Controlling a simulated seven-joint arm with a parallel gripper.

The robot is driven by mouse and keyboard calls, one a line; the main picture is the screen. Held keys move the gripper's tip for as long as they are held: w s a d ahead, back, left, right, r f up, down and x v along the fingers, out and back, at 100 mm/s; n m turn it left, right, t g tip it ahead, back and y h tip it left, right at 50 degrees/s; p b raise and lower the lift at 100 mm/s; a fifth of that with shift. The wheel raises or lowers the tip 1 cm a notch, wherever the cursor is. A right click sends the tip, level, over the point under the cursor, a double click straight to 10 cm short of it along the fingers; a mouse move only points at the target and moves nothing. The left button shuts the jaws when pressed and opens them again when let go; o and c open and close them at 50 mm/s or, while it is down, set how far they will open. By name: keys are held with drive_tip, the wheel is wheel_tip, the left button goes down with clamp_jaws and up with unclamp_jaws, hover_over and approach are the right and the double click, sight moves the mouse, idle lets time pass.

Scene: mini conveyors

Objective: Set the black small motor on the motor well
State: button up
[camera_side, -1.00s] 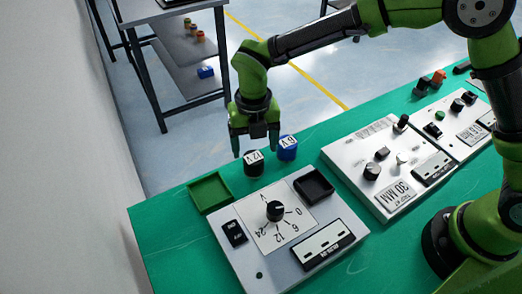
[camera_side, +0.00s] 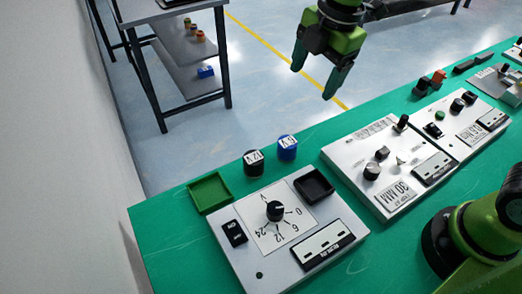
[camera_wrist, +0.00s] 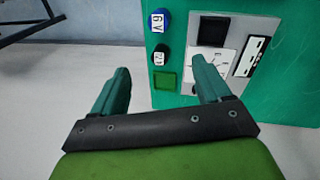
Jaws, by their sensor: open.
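The black small motor (camera_side: 253,164), a short cylinder with a white label on top, stands upright on the green table behind the nearest panel. It also shows in the wrist view (camera_wrist: 160,57). A blue cylinder (camera_side: 287,149) with a white label stands just right of it. A square black well (camera_side: 317,191) is at the panel's upper right corner, and a square green tray (camera_side: 196,207) lies by its left corner. Both look empty; I cannot tell which is the motor well. My gripper (camera_side: 312,82) is open and empty, high above and beyond the table's back edge.
The nearest panel (camera_side: 273,268) carries a dial knob (camera_side: 275,211), a switch (camera_side: 234,233) and a display (camera_side: 323,244). More panels (camera_side: 350,150) with knobs stand to the right. A dark shelf rack (camera_side: 185,80) stands on the floor behind.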

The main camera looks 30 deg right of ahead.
drive_tip(key=s+d+m+t, duration=0.2)
drive_tip(key=s+d+m, duration=0.4)
drive_tip(key=m, duration=0.5)
drive_tip(key=s+d+m+t+y, duration=0.1)
drive_tip(key=s+d+m+t, duration=0.1)
drive_tip(key=s+d+m, duration=0.4)
drive_tip(key=m, duration=0.5)
drive_tip(key=shift+d+r+m+t, duration=0.25)
drive_tip(key=shift+d+m+t, duration=0.05)
drive_tip(key=shift+t, duration=0.1)
drive_tip(key=shift+o, duration=0.3)
drive_tip(key=shift+s+d+f+m, duration=0.2)
drive_tip(key=shift+s+m, duration=0.1)
drive_tip(key=shift+m, duration=0.4)
